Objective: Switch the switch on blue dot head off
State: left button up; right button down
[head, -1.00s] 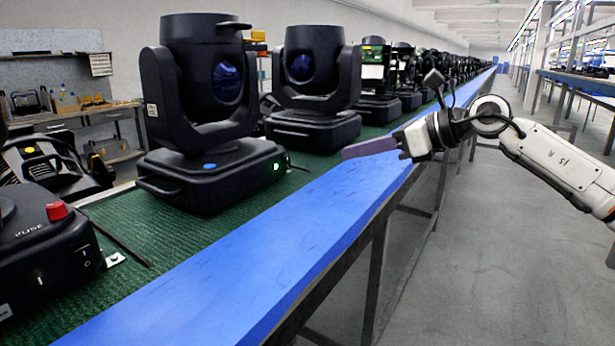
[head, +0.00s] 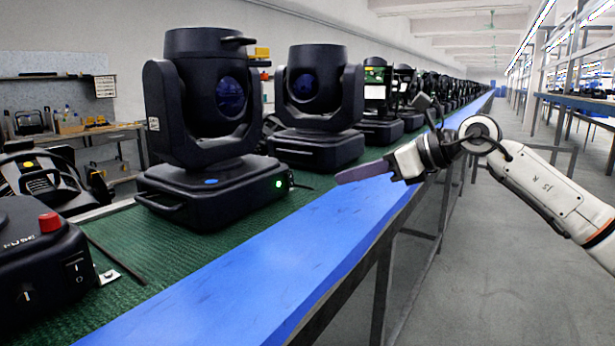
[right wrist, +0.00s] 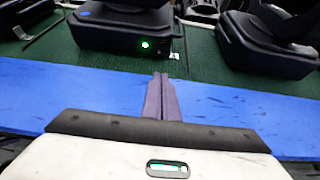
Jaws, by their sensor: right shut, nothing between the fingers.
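The blue dot head (head: 215,190) is a black moving-head light standing upright on the green mat, with a blue dot (head: 211,181) on its base. A green light (head: 278,183) glows on the base's right end. In the right wrist view the base (right wrist: 115,35) shows the green light (right wrist: 145,44) and, to its right, a small dark spot that may be the switch; it is too small to tell. My right gripper (head: 340,178) is shut and empty, its purple fingers over the blue edge, apart from the base. It also shows in the right wrist view (right wrist: 160,77). My left gripper is out of view.
More black heads (head: 317,110) stand in a row behind. A black box with a red button (head: 50,222) sits at the left front. The blue bench edge (head: 260,275) is clear. Open floor (head: 500,270) lies to the right.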

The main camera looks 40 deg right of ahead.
jog(key=p, duration=0.2)
send_near(290, 180)
jog(key=w+f, duration=0.4)
jog(key=shift+a, duration=0.3)
jog(key=shift+w+a+f, duration=0.2)
jog(key=shift+w+a, duration=0.05)
jog(key=shift+w, duration=0.4)
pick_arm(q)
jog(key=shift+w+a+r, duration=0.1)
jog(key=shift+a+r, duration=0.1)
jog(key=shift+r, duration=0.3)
pick_arm(e)
jog(key=shift+f, duration=0.1)
